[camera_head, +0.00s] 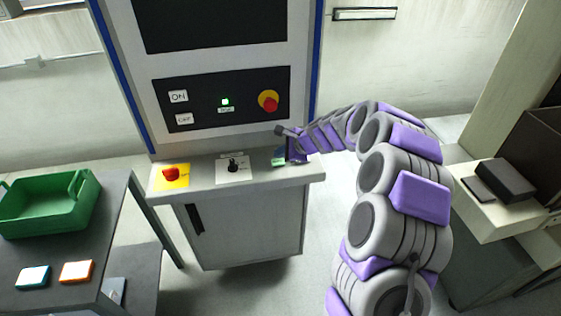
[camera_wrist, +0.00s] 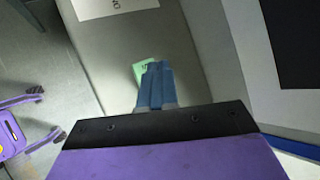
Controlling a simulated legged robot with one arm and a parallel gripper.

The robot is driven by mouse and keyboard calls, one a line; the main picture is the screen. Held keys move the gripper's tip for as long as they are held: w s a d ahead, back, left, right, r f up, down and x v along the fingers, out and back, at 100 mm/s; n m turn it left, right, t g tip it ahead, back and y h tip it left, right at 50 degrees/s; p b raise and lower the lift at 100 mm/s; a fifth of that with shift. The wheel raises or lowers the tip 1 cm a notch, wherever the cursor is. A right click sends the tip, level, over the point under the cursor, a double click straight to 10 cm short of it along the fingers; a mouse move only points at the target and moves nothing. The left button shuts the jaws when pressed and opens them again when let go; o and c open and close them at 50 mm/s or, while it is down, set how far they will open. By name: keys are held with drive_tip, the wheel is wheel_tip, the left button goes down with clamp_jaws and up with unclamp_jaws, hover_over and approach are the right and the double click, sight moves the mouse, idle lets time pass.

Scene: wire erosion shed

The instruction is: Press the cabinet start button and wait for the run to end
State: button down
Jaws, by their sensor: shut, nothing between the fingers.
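The cabinet (camera_head: 215,45) stands at the centre of the head view with a black control panel and a grey ledge (camera_head: 205,183). A small green patch (camera_head: 278,162) lies at the ledge's right end. It also shows in the wrist view (camera_wrist: 140,68), partly behind my fingertips. I cannot tell if it is the start button or a label. My gripper (camera_head: 282,154) is over the ledge's right end, right at this patch. In the wrist view its blue fingers (camera_wrist: 156,82) are together and empty. I cannot tell whether they touch anything. A green light (camera_head: 225,102) glows on the panel.
The ledge also carries a red button (camera_head: 171,174) on a yellow plate and a black switch (camera_head: 233,165). A red-yellow knob (camera_head: 268,101) is on the panel. A table with a green crate (camera_head: 50,207) stands left. A pale bench (camera_head: 490,210) stands right.

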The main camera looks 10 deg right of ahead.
drive_tip(key=shift+a, duration=0.85)
drive_tip(key=shift+d, duration=1.15)
drive_tip(key=shift+a, duration=0.95)
drive_tip(key=shift+d, duration=0.75)
drive_tip(key=shift+a+f, duration=0.2)
drive_tip(key=shift+a, duration=0.3)
drive_tip(key=shift+a+f, duration=0.15)
drive_tip(key=shift+a, duration=0.3)
drive_tip(key=shift+d, duration=0.45)
